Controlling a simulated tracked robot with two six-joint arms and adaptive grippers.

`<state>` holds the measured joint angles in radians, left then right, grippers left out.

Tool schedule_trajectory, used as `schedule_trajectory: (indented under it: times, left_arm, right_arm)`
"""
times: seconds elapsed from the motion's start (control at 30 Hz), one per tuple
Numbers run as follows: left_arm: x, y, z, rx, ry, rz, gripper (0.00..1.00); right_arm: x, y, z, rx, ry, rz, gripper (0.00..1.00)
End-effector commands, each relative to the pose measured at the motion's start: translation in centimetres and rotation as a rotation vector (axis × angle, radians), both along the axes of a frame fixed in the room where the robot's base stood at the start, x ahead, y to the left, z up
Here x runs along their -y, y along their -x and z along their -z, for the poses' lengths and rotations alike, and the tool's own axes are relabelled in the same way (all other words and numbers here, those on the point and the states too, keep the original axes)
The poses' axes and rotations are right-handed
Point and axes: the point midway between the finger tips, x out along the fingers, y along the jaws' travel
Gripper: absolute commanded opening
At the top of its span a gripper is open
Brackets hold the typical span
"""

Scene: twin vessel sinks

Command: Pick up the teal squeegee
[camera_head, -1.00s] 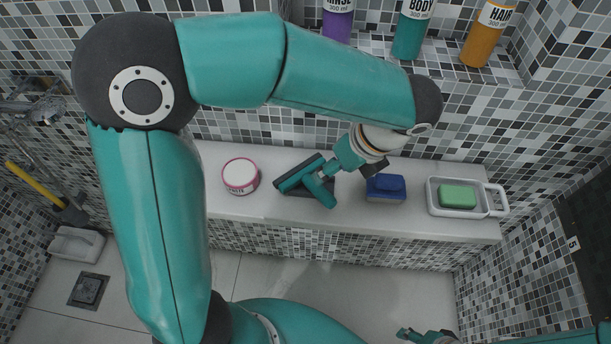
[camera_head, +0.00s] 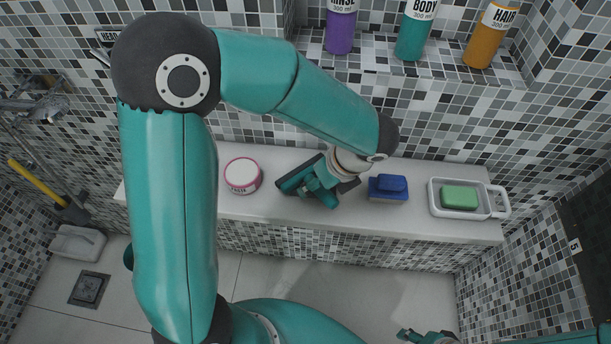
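The teal squeegee (camera_head: 296,177) lies on the white ledge (camera_head: 250,206), between a round tub and a blue sponge or brush. Its dark-edged head shows at the left; its handle is mostly covered by my gripper. My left gripper (camera_head: 318,190) is down over the squeegee, at or just above its handle. Its teal fingers blend with the squeegee, so I cannot tell whether they are closed on it. My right gripper (camera_head: 424,336) is at the bottom edge, partly cut off, far from the squeegee.
A pink-rimmed tub (camera_head: 242,175) stands left of the squeegee. A blue block (camera_head: 388,187) and a white dish (camera_head: 481,211) with green soap (camera_head: 459,197) are to the right. Purple (camera_head: 340,30), teal (camera_head: 414,35) and orange (camera_head: 485,40) bottles stand on the upper shelf.

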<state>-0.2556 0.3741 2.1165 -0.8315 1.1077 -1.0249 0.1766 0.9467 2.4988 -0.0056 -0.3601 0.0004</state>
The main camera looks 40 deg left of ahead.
Motion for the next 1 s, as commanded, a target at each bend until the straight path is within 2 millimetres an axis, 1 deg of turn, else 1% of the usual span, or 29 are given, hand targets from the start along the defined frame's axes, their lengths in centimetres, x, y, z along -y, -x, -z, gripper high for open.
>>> schedule_trajectory:
  times: [0.03,0.27,0.3,0.37,0.4,0.77,0.87,1.0]
  left_arm:
    - [0.0,0.0,0.0,0.0,0.0,0.0,0.58]
    - [0.0,0.0,0.0,0.0,0.0,0.0,0.2]
    - [0.0,0.0,0.0,0.0,0.0,0.0,0.13]
    - [0.0,0.0,0.0,0.0,0.0,0.0,0.03]
    - [0.0,0.0,0.0,0.0,0.0,0.0,0.0]
    - [0.0,0.0,-0.3,0.002,-0.001,0.0,0.0]
    - [0.0,-0.1,-0.9,0.003,0.0,0.0,0.0]
    - [0.0,-0.1,-2.4,0.005,0.0,-0.001,0.0]
  right_arm:
    - [0.0,0.0,0.0,0.0,0.0,0.0,0.45]
    - [0.0,0.0,0.0,0.0,0.0,0.0,0.45]
    - [0.0,0.0,0.0,0.0,0.0,0.0,0.45]
    - [0.0,0.0,0.0,0.0,0.0,0.0,0.45]
    - [0.0,0.0,0.0,0.0,0.0,0.0,0.45]
    - [0.0,0.0,0.0,0.0,0.0,0.0,0.45]
    - [0.0,0.0,-0.1,0.0,0.0,0.0,0.45]
    - [0.0,0.0,-0.3,0.0,0.0,0.0,0.45]
